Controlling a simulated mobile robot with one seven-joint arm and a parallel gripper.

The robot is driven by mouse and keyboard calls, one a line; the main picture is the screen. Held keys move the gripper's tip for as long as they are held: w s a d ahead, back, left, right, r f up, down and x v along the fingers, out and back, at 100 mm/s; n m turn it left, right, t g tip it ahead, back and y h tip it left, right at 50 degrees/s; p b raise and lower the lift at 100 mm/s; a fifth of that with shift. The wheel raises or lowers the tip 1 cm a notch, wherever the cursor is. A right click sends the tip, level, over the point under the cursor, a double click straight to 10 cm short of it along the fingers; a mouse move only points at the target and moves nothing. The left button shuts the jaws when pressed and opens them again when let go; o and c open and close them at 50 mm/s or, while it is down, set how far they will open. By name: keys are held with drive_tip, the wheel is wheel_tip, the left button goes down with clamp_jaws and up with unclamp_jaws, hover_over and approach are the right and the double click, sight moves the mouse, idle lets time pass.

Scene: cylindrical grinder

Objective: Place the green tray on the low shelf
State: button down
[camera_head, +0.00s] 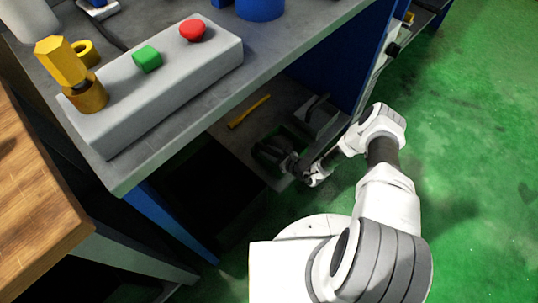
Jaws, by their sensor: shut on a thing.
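The green tray (296,136) is a small, dark green shape in shadow on or just over the low shelf (235,143) under the grey bench. My gripper (277,155) reaches in under the bench top at the tray and is shut on it. The gripper and wrist cover much of the tray. I cannot tell whether its underside touches the shelf.
A yellow bar (249,112) lies on the shelf left of the tray, and a grey box-like object (317,115) stands behind it. Above is the bench top with a control box (160,82). A wooden table (35,195) is at left. Green floor (470,170) is open at right.

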drive_tip(key=shift+f, duration=0.55)
drive_tip(key=shift+r, duration=0.1)
drive_tip(key=c, duration=0.6)
unclamp_jaws()
drive_tip(key=shift+d, duration=0.1)
